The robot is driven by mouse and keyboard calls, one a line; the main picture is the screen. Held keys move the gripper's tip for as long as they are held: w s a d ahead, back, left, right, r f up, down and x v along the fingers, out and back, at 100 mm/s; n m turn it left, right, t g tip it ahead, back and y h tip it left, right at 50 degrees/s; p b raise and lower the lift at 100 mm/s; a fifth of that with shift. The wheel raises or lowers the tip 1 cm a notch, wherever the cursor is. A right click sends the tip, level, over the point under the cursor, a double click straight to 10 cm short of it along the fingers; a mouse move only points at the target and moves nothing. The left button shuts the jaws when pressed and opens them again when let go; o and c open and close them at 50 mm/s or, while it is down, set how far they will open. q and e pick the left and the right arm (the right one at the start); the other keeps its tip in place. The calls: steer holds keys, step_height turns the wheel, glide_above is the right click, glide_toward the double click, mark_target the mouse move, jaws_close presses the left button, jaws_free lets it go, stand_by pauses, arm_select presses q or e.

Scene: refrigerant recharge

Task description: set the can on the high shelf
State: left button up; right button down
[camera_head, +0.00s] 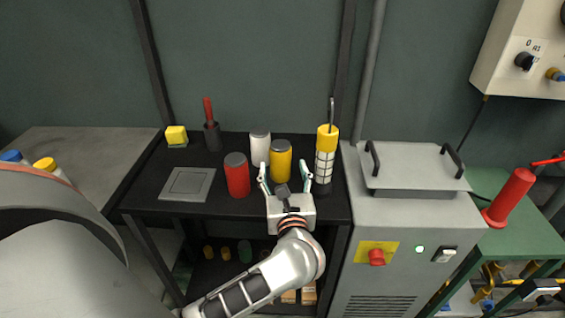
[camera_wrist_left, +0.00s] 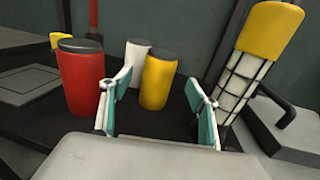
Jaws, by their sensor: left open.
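A yellow can (camera_head: 281,164) with a dark lid stands upright on the black shelf unit's top (camera_head: 225,202). A white can (camera_head: 260,147) stands just behind it to the left, and a red can (camera_head: 237,178) stands farther left. My left gripper (camera_head: 284,168) is open and empty in front of the yellow can. In the left wrist view, the yellow can (camera_wrist_left: 158,80) shows between the open fingers (camera_wrist_left: 160,84); I cannot tell whether the tips reach beside it. The red can (camera_wrist_left: 82,80) is left of the fingers. My right gripper is not in view.
A yellow-topped caged cylinder (camera_head: 326,155) stands close right of the gripper. A grey machine (camera_head: 400,215) with a handled lid adjoins the shelf unit. A grey square plate (camera_head: 187,184), a yellow block (camera_head: 176,135) and a red-handled tool (camera_head: 210,125) are at left. Small items sit on the lower shelf.

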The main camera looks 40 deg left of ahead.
mark_target(282, 161)
arm_select(q)
steer(key=x, duration=0.6)
steer(key=shift+w+a+f, duration=0.2)
steer(key=shift+a, duration=0.15)
steer(key=c, duration=1.6)
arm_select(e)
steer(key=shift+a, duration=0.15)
arm_select(q)
steer(key=shift+r, duration=0.2)
